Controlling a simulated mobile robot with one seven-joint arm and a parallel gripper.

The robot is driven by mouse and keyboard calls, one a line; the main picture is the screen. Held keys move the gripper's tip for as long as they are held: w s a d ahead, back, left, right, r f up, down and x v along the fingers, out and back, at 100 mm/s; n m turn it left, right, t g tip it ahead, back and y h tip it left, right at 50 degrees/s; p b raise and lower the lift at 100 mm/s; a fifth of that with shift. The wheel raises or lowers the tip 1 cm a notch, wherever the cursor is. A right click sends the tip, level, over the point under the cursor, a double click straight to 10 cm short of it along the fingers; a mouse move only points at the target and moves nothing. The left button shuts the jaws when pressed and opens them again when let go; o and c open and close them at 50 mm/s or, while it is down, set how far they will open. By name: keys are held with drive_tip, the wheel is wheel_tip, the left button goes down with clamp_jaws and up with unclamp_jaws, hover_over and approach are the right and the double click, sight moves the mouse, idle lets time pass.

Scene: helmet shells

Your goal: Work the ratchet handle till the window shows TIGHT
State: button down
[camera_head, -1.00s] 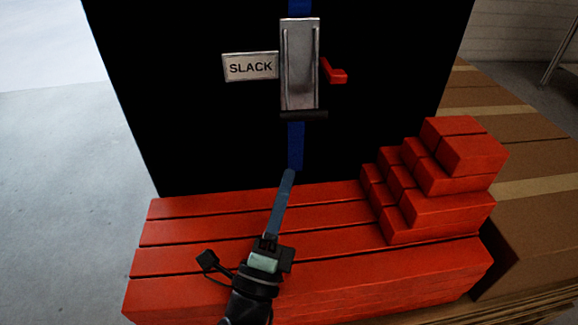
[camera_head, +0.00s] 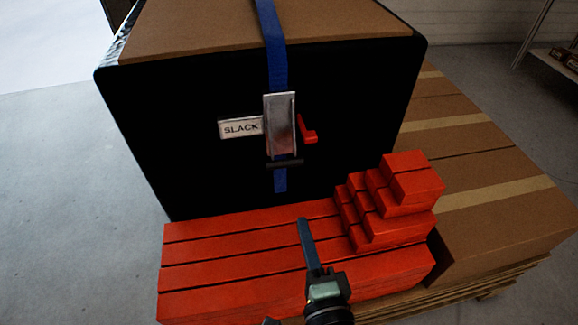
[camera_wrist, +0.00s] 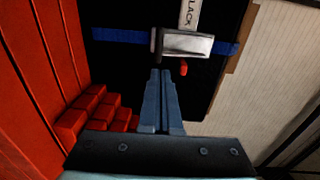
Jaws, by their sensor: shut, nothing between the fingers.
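The metal ratchet handle (camera_head: 280,122) lies against the black face of a large load, on a blue strap (camera_head: 275,50). A dark bar (camera_head: 284,163) crosses its lower end. The window plate (camera_head: 240,128) to its left reads SLACK. A red lever (camera_head: 308,131) sits on its right. In the wrist view the ratchet handle (camera_wrist: 187,43) lies sideways beyond the fingertips. My gripper (camera_head: 304,222) is shut and empty, below and apart from the ratchet, over the red boards. In the wrist view my gripper (camera_wrist: 160,72) shows its fingers together, pointing toward the ratchet.
Red boards (camera_head: 240,248) lie in front of the black face, with stacked red blocks (camera_head: 395,195) at their right. Brown cartons (camera_head: 490,175) stand on a pallet at the right. A shelf (camera_head: 555,50) is at the far right. The grey floor at left is clear.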

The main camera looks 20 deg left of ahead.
sight(286, 167)
drive_tip(key=x, duration=1.3)
drive_tip(key=shift+w+a+f, duration=0.1)
drive_tip(key=shift+w+a, duration=0.05)
drive_tip(key=shift+a, duration=0.05)
drive_tip(key=shift+b, duration=0.3)
drive_tip(key=w+a+f+t+y+b, duration=0.1)
drive_tip(key=b, duration=0.6)
drive_tip(key=w+f+t+b, duration=0.1)
drive_tip(key=b, duration=0.7)
drive_tip(key=shift+w+a+y, duration=0.35)
drive_tip(key=shift+a+y, duration=0.05)
drive_tip(key=shift+r, duration=0.25)
